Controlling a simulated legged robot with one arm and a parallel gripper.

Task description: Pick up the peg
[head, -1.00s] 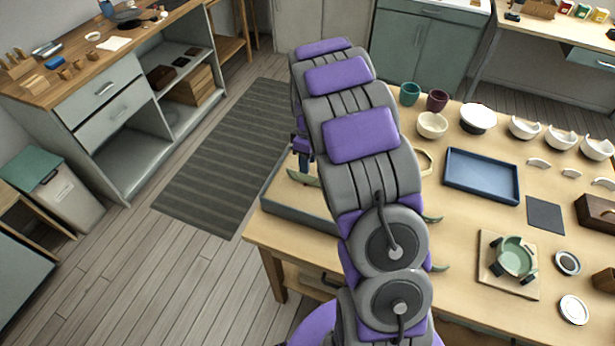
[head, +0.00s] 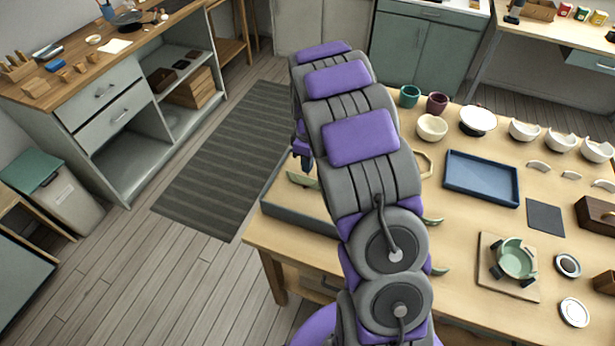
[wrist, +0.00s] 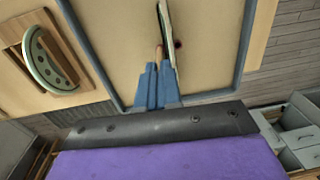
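My gripper (wrist: 157,68) shows in the wrist view, with its two blue fingers close together over the floor of a grey-rimmed tray (wrist: 87,50). A thin brownish piece (wrist: 158,53), possibly the peg, shows at the fingertips. I cannot tell whether the fingers press on it. Just beyond lies a slim pale piece with a dark edge (wrist: 166,25). In the head view my arm hides the fingertips and part of the grey tray (head: 290,217) at the table's left end.
A counter (head: 100,60) and striped mat (head: 220,160) are at left. The floor between is clear.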

